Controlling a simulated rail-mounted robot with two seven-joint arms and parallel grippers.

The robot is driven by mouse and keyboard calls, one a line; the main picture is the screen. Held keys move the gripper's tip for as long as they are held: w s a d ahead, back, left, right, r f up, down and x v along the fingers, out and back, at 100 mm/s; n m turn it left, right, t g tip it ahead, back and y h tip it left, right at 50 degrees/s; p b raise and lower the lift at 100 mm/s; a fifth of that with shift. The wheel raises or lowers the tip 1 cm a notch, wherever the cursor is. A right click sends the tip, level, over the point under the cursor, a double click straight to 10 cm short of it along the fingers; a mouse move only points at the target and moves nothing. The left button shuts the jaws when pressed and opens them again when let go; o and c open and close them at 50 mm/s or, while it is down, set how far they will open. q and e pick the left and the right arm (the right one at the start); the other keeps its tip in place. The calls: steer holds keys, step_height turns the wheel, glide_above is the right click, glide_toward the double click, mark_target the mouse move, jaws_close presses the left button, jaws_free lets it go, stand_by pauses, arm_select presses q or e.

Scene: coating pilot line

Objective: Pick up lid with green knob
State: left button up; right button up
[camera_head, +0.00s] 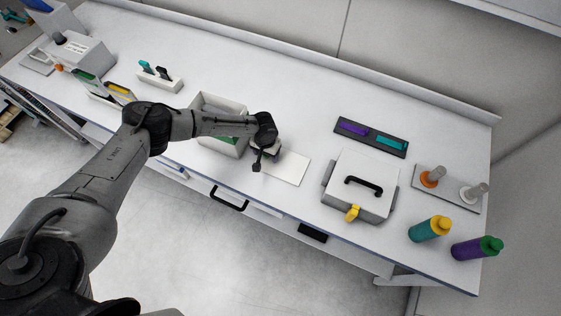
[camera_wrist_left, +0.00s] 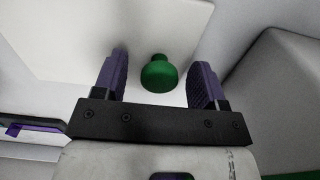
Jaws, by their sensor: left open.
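The lid (camera_head: 288,168) is a flat white plate lying on the bench, right of an open pale box. In the left wrist view, the white lid (camera_wrist_left: 100,35) carries a round green knob (camera_wrist_left: 160,74). My left gripper (camera_head: 259,161) is over the left part of the lid and hides the knob in the head view. In the left wrist view, the open jaws of my left gripper (camera_wrist_left: 160,85) have one dark finger on each side of the knob, with gaps between. I cannot tell the exact height of the fingertips. My right gripper is not in view.
The open box (camera_head: 207,101) with something green inside stands close left of my left gripper. To the right are a grey case (camera_head: 350,196) with a black handle, a dark tray (camera_head: 373,137), a teal bottle (camera_head: 424,231) and a purple bottle (camera_head: 472,250). The bench behind the lid is clear.

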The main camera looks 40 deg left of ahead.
arm_select(q)
steer(key=shift+f, duration=0.1)
steer(key=c, duration=1)
